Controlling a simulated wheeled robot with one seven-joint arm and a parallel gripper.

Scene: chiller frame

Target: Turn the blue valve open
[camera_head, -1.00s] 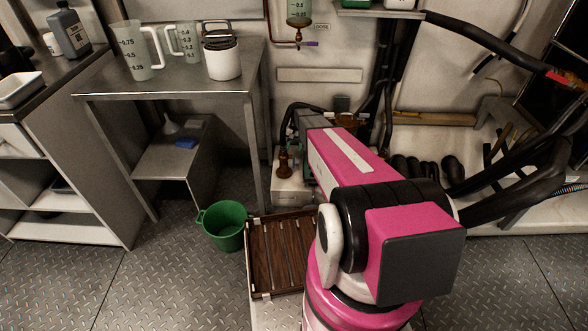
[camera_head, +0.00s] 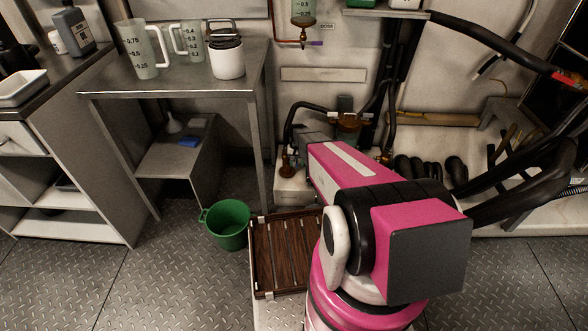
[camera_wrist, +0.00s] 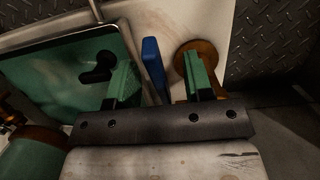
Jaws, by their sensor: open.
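The blue valve handle (camera_wrist: 153,66) is a flat blue bar in the wrist view. It stands between the two green fingers of my open gripper (camera_wrist: 159,78), nearer the left finger; I cannot tell whether it touches. A round brass fitting (camera_wrist: 183,50) shows behind the right finger and is partly hidden by it. In the head view the gripper and the blue handle are hidden from sight by my pink arm.
A teal-green unit with a black knob (camera_wrist: 97,72) lies left of the fingers. In the head view, black hoses (camera_head: 305,108) and a brass-topped pump (camera_head: 347,130) stand beyond my arm.

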